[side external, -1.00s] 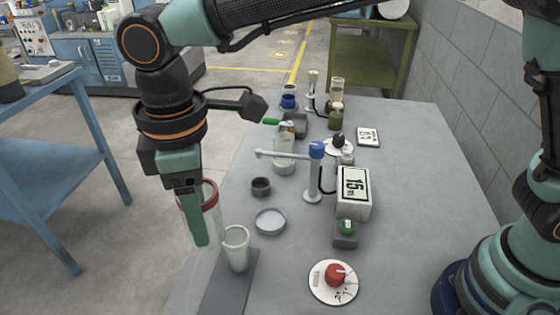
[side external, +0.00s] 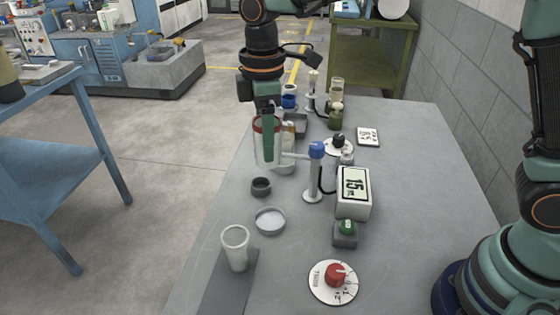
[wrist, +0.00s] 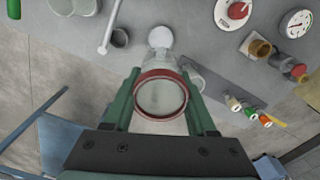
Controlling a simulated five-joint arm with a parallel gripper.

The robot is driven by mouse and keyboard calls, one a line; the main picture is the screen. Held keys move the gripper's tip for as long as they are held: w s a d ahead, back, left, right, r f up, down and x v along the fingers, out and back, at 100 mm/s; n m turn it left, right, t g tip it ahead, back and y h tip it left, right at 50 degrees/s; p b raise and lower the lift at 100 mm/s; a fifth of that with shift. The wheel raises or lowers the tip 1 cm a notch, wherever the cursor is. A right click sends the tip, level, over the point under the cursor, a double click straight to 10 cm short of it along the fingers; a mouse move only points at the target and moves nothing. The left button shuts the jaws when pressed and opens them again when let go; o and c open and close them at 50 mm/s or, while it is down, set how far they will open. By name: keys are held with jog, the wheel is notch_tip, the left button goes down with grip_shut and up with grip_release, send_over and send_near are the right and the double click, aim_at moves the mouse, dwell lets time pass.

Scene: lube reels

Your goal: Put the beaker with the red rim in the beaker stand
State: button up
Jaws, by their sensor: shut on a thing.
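The beaker with the red rim (side external: 259,148) is clear and upright. My gripper (side external: 268,158) is shut on it, with a green finger across its near side. In the side view they are over the table's left edge, beside the blue-capped dispenser post (side external: 314,172). In the wrist view the red-rimmed beaker (wrist: 160,97) sits between both fingers of my gripper (wrist: 160,90). A small dark cup-like ring (side external: 261,187) and a shallow pale dish (side external: 270,221) stand on the table nearer the side camera. I cannot tell which piece is the beaker stand.
A second clear beaker (side external: 236,250) stands on a dark strip (side external: 229,287) at the front left. A display box (side external: 354,195), green button (side external: 347,227) and red knob (side external: 337,274) are right of the post.

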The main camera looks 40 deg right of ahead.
notch_tip(320, 180, down, 17)
jog(key=shift+r, duration=0.1)
dwell(0.3)
jog(key=shift+f, duration=0.2)
jog(key=o, duration=1.3)
jog(key=shift+o, duration=0.2)
